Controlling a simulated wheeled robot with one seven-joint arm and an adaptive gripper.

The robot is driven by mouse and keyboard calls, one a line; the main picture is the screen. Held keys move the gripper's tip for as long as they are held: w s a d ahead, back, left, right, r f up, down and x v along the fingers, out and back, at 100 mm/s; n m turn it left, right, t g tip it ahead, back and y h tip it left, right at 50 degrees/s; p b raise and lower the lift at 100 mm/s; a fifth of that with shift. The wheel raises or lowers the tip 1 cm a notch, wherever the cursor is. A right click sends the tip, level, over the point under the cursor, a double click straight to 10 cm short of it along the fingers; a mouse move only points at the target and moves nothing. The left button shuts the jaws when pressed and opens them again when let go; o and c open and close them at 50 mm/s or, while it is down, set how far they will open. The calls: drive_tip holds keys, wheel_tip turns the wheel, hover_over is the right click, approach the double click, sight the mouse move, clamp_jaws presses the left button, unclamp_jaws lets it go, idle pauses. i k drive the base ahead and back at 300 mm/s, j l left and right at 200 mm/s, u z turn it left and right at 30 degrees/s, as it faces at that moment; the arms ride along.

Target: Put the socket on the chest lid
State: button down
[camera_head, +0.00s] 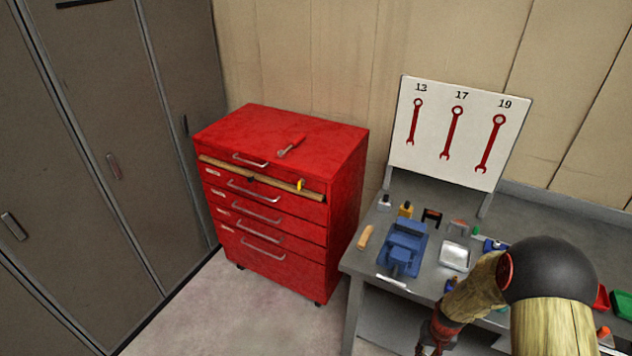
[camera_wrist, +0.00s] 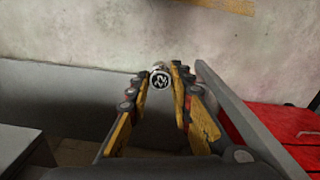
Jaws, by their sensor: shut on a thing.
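The socket (camera_wrist: 160,79) is a small round metal piece with a dark mark on its end. It sits between the fingertips of my gripper (camera_wrist: 160,82), which is shut on it. The chest is the red drawer cabinet left of the bench in the head view. Its flat red lid (camera_head: 250,128) is closed, with a small red-handled tool (camera_head: 292,146) lying on it. A red surface (camera_wrist: 288,135) also shows at the right of the wrist view, apart from my gripper. The socket cannot be made out in the head view.
The grey workbench (camera_head: 350,262) stands right of the chest and carries a blue vise (camera_head: 404,244) and several small items. A wrench board (camera_head: 460,130) rises behind it. Grey lockers (camera_head: 110,150) stand left. Most of the lid is bare.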

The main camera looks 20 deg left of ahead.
sight(244, 134)
drive_tip(key=i+j, duration=0.1)
drive_tip(key=j, duration=0.55)
drive_tip(key=i+j, duration=0.1)
drive_tip(key=j, duration=0.6)
drive_tip(key=i+j, duration=0.15)
drive_tip(key=j, duration=0.5)
drive_tip(key=i+j, duration=0.1)
drive_tip(key=j, duration=0.55)
drive_tip(key=z, duration=0.05)
